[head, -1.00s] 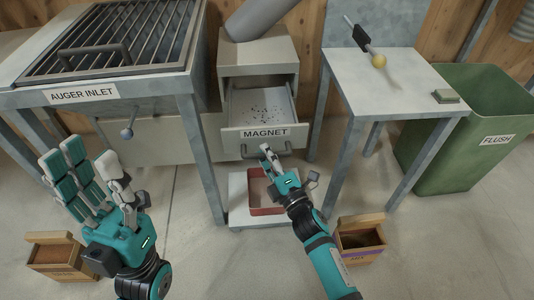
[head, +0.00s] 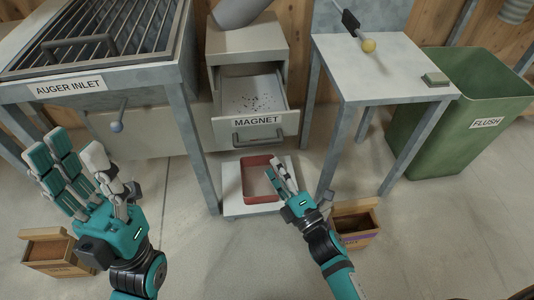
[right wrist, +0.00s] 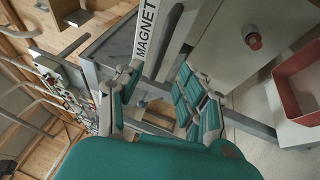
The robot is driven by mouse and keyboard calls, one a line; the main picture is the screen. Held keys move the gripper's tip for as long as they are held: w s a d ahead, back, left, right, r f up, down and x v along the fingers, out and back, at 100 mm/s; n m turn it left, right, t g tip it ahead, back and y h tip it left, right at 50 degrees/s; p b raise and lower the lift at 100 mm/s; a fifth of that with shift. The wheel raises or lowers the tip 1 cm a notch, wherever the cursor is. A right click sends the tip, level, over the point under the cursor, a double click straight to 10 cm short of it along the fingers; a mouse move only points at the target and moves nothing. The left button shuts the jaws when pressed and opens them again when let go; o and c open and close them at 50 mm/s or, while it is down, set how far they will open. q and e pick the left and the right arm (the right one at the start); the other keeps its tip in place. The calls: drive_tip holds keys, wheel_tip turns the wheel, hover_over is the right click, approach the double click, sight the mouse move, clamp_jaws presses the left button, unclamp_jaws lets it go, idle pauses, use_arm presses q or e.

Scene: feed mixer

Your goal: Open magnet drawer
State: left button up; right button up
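The magnet drawer (head: 257,122) is pulled out of its grey housing (head: 249,45), with dark specks scattered on its pale floor. Its front carries the MAGNET label, which also shows in the right wrist view (right wrist: 145,38), and a grey bar handle (head: 259,138). My right gripper (head: 279,177) is below and in front of the handle, apart from it in the head view. Its fingers are spread and it looks empty in the right wrist view (right wrist: 160,92). My left gripper (head: 78,172) is open and empty at the left, in front of the auger inlet table.
A red tray (head: 258,197) stands on a low platform under the drawer. The auger inlet (head: 68,88) is left, a grey table (head: 380,82) right, and a green flush bin (head: 435,140) far right. Small wooden boxes (head: 55,268) (head: 355,240) sit on the floor.

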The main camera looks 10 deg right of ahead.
drive_tip(key=v, duration=0.2)
drive_tip(key=shift+s, duration=0.25)
idle(0.3)
